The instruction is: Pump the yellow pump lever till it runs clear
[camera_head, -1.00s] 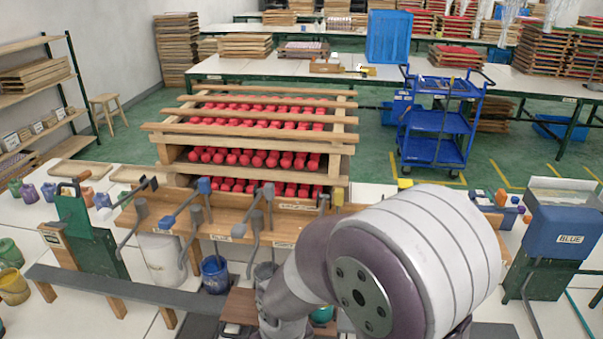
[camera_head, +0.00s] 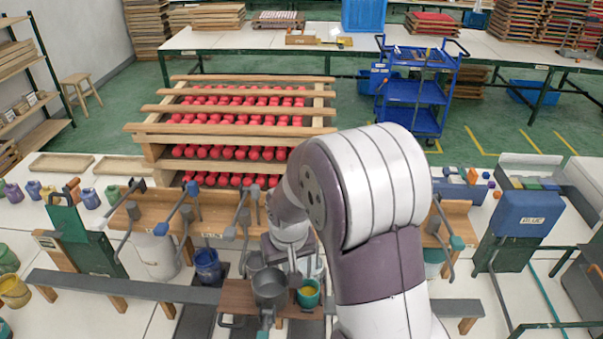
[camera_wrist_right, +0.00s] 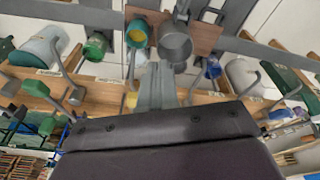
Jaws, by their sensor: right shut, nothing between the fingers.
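A small yellow patch in the right wrist view (camera_wrist_right: 131,100), just beside my gripper body, may be the knob of the yellow pump lever; its lever arm is not clear. In the head view my right arm covers that part of the wooden pump bench. My right gripper (camera_wrist_right: 156,86) is shut and empty, its fingers pointing towards a grey metal pot (camera_wrist_right: 174,42). In the head view this gripper (camera_head: 292,268) is over the bench front, close to the pot (camera_head: 270,287). A green cup with yellow paint (camera_head: 307,291) stands beside the pot. My left gripper is not in view.
Other grey levers, one with a blue knob (camera_head: 192,188) and one with a green knob (camera_head: 457,243), line the bench. A blue bucket (camera_head: 208,265) stands left of the pot. A rack of red rollers (camera_head: 230,152) is behind. A grey plank (camera_head: 120,286) runs in front.

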